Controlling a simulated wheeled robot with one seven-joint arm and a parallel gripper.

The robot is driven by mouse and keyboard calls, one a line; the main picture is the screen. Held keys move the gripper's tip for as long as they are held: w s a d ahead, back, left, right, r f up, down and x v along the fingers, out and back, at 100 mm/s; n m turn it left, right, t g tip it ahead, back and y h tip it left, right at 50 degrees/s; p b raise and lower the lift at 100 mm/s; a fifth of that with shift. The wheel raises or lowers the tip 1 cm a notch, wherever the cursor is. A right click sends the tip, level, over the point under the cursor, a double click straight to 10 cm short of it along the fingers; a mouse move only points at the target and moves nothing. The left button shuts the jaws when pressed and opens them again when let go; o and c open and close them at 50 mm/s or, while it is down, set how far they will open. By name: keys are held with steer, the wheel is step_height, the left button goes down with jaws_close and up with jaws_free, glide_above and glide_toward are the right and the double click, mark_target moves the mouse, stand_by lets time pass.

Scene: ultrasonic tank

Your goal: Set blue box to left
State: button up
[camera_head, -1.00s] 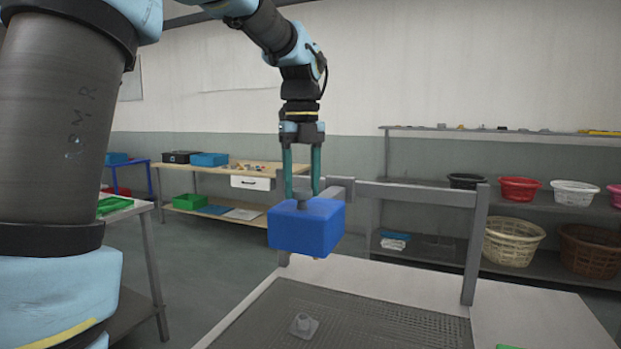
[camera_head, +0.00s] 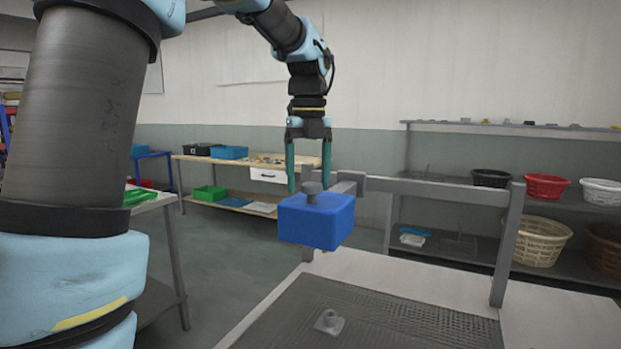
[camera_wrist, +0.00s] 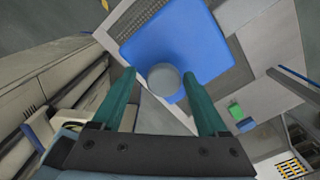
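The blue box (camera_head: 316,221) has a round grey knob (camera_head: 312,190) on its lid. It hangs in the air, roughly level, in front of a grey frame. My gripper (camera_head: 309,188) points straight down with its two green fingers on either side of the knob and carries the box by it. In the wrist view the blue box (camera_wrist: 175,45) shows beyond the fingertips, with the knob (camera_wrist: 164,79) between them. Finger contact with the knob is hard to make out. The box's underside is hidden.
Below is a bench with a dark mesh area (camera_head: 400,318) holding a small grey knobbed piece (camera_head: 328,321). A grey rail frame (camera_head: 440,188) stands behind. A side table (camera_head: 165,205) is at left, a wooden bench (camera_head: 215,165) farther back, and shelves with baskets (camera_head: 545,187) at right. Open floor lies at left.

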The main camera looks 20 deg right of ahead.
steer(key=shift+o, duration=0.3)
steer(key=shift+s+d, duration=0.1)
steer(key=shift+r, duration=0.1)
steer(key=shift+r, duration=0.3)
step_height(320, 180, up, 10)
steer(key=b, duration=0.1)
steer(key=a+f+n, duration=0.1)
steer(key=f+n, duration=0.1)
steer(key=w+a+f+n, duration=0.1)
steer(key=a+f+n, duration=0.1)
steer(key=f+n, duration=0.1)
steer(key=w+a+f+n, duration=0.1)
steer(key=a+f+n, duration=0.1)
steer(key=f, duration=0.1)
steer(key=shift+w+f+n, duration=0.15)
steer(key=shift+f+n, duration=0.05)
steer(key=shift+n, duration=0.1)
steer(key=s+a+f+n, duration=0.5)
steer(key=a+f+n, duration=0.5)
steer(key=f+n, duration=0.2)
steer(key=s+a+f+n+t, duration=0.1)
steer(key=s+a+f+n, duration=0.4)
steer(key=a+f+n, duration=0.5)
steer(key=f+n, duration=0.1)
steer(key=n, duration=0.4)
steer(key=shift+s+f+t, duration=0.3)
steer(key=shift+s+f, duration=0.1)
